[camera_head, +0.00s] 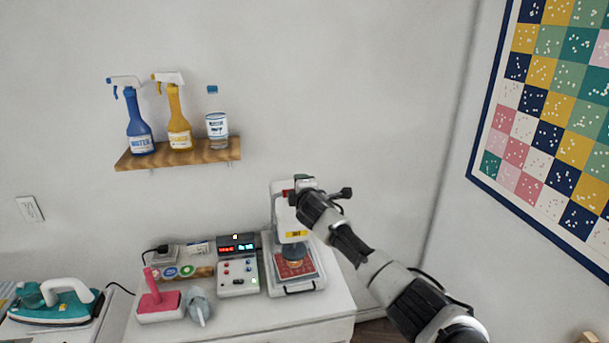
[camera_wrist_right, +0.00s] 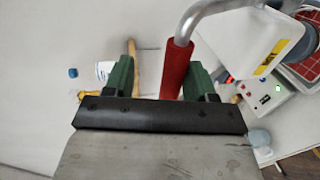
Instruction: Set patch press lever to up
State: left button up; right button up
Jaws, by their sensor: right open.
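The white patch press (camera_head: 282,213) stands at the right of the cabinet top, over a red patterned patch (camera_head: 295,268). Its lever has a bent grey metal bar (camera_wrist_right: 207,12) and a red handle (camera_wrist_right: 177,68); a bit of red shows beside my gripper in the head view (camera_head: 288,193). My right gripper (camera_head: 298,187) is at the top of the press. In the wrist view its green fingers (camera_wrist_right: 160,72) are apart, with the red handle between them, closer to the right finger. I cannot tell whether they touch it. My left gripper is not in view.
A control box (camera_head: 238,276) with a lit display stands left of the press. A pink-handled tool (camera_head: 158,300) and a teal iron (camera_head: 62,301) are farther left. A wooden shelf (camera_head: 185,156) with spray bottles hangs above. A patchwork quilt (camera_head: 545,130) hangs at right.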

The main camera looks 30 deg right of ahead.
jog(key=shift+s+r, duration=0.2)
jog(key=shift+r, duration=0.65)
jog(key=shift+s+r, duration=0.2)
jog(key=shift+r, duration=0.6)
jog(key=s+r, duration=0.1)
jog(key=s+a+r, duration=0.1)
jog(key=s+r, duration=0.1)
jog(key=shift+s, duration=0.2)
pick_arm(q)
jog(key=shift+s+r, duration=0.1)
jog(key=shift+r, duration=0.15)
pick_arm(e)
jog(key=shift+s+a+r, duration=0.1)
jog(key=shift+s+r, duration=0.15)
jog(key=shift+r, duration=0.15)
jog(key=shift+w+f, duration=0.1)
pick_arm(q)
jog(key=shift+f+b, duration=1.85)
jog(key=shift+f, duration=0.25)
pick_arm(e)
jog(key=v, duration=1.1)
